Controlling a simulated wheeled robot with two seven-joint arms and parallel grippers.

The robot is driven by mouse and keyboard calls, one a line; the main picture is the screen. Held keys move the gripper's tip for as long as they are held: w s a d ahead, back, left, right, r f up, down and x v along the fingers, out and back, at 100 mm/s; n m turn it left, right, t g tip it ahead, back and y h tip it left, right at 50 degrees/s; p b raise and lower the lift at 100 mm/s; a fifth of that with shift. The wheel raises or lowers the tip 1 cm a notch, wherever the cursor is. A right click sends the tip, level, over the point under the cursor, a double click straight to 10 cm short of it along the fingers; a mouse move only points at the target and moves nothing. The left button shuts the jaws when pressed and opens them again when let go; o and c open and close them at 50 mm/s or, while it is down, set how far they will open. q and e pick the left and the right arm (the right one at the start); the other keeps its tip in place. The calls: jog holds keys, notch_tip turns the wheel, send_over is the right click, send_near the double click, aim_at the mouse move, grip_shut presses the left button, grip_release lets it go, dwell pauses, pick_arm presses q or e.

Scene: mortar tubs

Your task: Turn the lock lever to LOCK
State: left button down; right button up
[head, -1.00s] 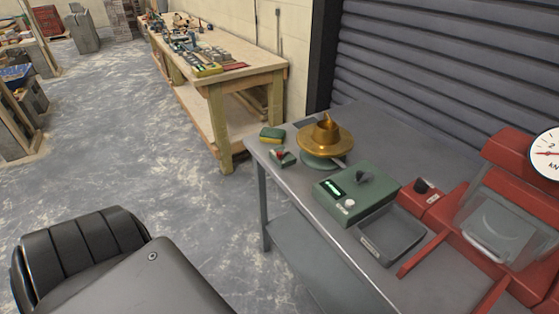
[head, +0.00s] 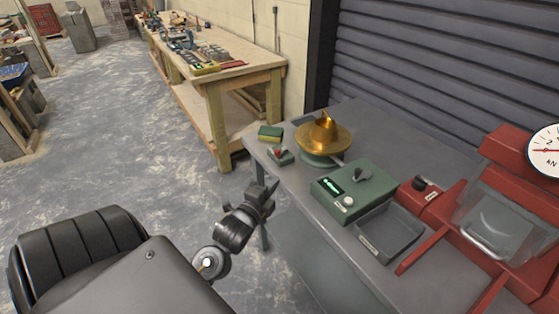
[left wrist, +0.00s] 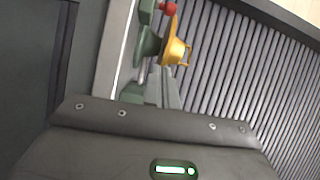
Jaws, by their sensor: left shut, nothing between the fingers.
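A small green block with a red-tipped lever (head: 280,153) sits near the left end of the grey metal table; I cannot read any LOCK mark on it. A red knob on a green part also shows at the top of the left wrist view (left wrist: 168,8). Beside it is the round turntable with a brass cone and ring (head: 324,135), partly seen in the left wrist view (left wrist: 176,52). My left gripper (head: 262,190) is shut and empty, beside the table's left edge, apart from the lever and nearer to me. My right gripper is not in view.
A green control box (head: 352,192) with a lit display and dark knob stands right of the turntable. A grey tray (head: 388,233) and a red machine (head: 500,215) with a dial lie further right. A yellow-green sponge (head: 270,132) lies behind the lever block.

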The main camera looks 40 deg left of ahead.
pick_arm(q)
jog(key=shift+r, duration=0.25)
jog(key=shift+w, duration=0.1)
jog(key=p+x, duration=0.1)
jog(key=x, duration=0.9)
jog(key=shift+a+r+p, duration=0.1)
jog(key=shift+p, duration=0.3)
jog(key=shift+a+f+p, duration=0.15)
jog(key=shift+a+p, duration=0.1)
jog(key=shift+a, duration=0.7)
jog(key=shift+a+f+p, duration=0.1)
jog(key=shift+a+p, duration=0.1)
jog(key=shift+a, duration=0.75)
jog(key=shift+a, duration=0.1)
jog(key=shift+a+m+h, duration=0.2)
jog(key=shift+m+h, duration=0.2)
jog(key=shift+h, duration=0.1)
